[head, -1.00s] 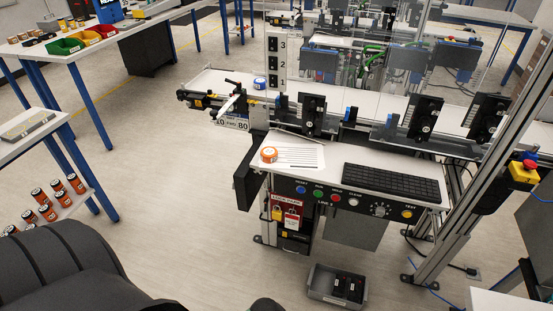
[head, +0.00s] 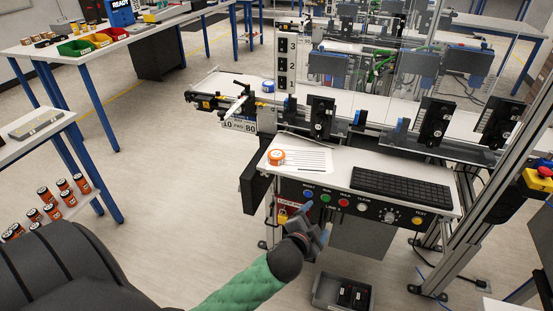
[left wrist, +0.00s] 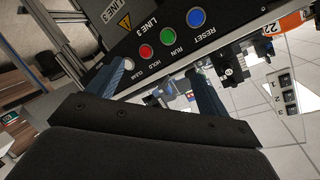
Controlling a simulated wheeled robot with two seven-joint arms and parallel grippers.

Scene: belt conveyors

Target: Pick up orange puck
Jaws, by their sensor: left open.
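The orange puck (head: 276,157) with a white top lies on a paper sheet at the left end of the white console shelf (head: 340,180). Part of it shows at the top right edge of the left wrist view (left wrist: 292,20). My left gripper (head: 317,221) is open and empty, in front of the console's button panel, below and to the right of the puck. Its two blue-grey fingers stand apart in the left wrist view (left wrist: 160,84). My right gripper is not in view.
A black keyboard (head: 405,190) takes up the right of the shelf. Buttons (head: 345,201) line its front face. A blue puck (head: 268,86) sits on the conveyor behind. A grey bin (head: 342,292) stands on the floor below. A metal post (head: 468,210) rises at right.

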